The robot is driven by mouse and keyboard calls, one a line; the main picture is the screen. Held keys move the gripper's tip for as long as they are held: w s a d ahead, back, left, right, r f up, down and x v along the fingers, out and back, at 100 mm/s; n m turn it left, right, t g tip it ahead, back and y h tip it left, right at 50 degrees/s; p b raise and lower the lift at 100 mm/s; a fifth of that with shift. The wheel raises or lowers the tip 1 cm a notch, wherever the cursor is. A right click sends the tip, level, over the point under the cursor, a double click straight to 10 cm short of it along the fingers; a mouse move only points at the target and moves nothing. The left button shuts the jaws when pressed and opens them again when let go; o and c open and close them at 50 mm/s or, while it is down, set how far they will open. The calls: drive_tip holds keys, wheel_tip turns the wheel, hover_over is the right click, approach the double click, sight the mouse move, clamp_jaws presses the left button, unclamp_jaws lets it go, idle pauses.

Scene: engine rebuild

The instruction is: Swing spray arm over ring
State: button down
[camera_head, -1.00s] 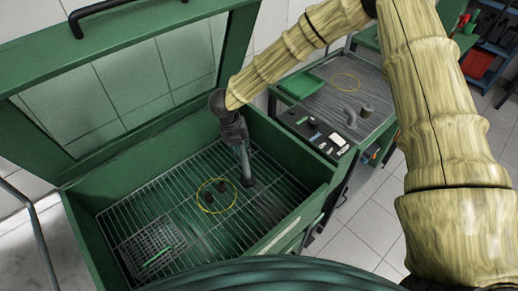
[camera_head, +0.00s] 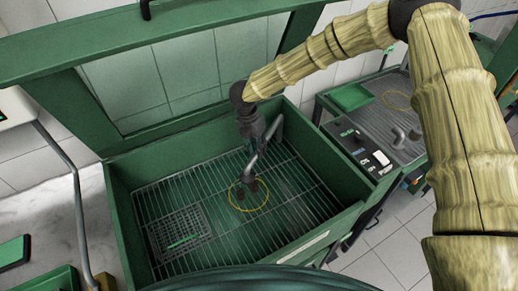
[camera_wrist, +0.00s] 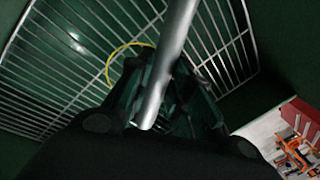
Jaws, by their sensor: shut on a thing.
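The grey spray arm (camera_head: 262,150) is a bent metal pipe inside the green wash tub. My gripper (camera_head: 256,137) is shut on its upper part. The pipe's lower end reaches the far part of the yellow ring (camera_head: 248,210) in the head view; its height above the ring is hard to tell. Small dark parts (camera_head: 240,193) lie inside the ring, partly hidden by the pipe end. In the wrist view the pipe (camera_wrist: 166,70) runs between the dark fingers (camera_wrist: 155,100), and the ring (camera_wrist: 122,49) shows beside it, partly hidden.
The tub (camera_head: 140,171) has a wire rack floor and its lid (camera_head: 175,130) stands open behind. A small mesh basket (camera_head: 180,232) with a green item sits on the rack at left. A grey-topped bench (camera_head: 395,115) stands to the right. The tub walls surround my gripper.

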drive_tip(key=shift+w+a+r, duration=0.1)
drive_tip(key=shift+a+r, duration=0.05)
drive_tip(key=c, duration=1.3)
unclamp_jaws()
drive_tip(key=shift+a, duration=0.15)
drive_tip(key=shift+d, duration=0.25)
